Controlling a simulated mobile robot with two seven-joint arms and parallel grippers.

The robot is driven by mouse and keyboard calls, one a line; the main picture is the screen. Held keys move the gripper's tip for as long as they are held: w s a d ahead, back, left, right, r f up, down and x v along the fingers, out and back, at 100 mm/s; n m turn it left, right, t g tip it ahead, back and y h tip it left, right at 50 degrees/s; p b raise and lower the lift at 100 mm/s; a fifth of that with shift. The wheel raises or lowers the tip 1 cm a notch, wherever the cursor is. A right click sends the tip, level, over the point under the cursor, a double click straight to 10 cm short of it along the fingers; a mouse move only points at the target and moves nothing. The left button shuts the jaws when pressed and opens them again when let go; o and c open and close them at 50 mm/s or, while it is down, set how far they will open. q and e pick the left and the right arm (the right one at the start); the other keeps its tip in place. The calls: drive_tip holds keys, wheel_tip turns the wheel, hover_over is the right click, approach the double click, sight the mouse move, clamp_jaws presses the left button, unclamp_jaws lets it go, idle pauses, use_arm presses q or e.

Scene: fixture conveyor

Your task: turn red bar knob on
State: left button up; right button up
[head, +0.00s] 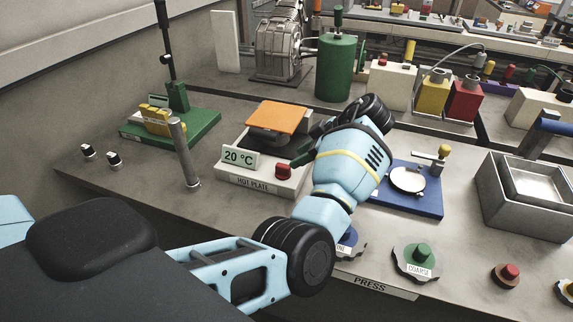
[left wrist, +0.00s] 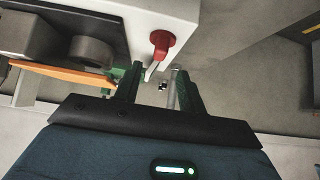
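The red bar knob (head: 283,171) is on the front of the white hot plate (head: 240,176), right of its "20 °C" display. It also shows in the left wrist view (left wrist: 162,45), on the white housing, just beyond my fingertips and roughly in line with the gap between them. My left gripper (left wrist: 158,72) is open, its two fingers apart with nothing between them. In the head view my left gripper is beside the hot plate's right side, mostly hidden by my own wrist. Whether a finger touches the knob cannot be told. My right gripper is not in view.
An orange plate (head: 276,117) lies on top of the hot plate. A grey post (head: 184,152) stands to its left, and a blue board with a white dish (head: 407,180) to its right. Several dial knobs line the front edge. The counter left of the hot plate has free room.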

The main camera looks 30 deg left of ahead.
sight(284, 165)
use_arm(q)
drive_tip(key=shift+p+x, duration=0.5)
drive_tip(key=shift+x, duration=3.25)
clamp_jaws()
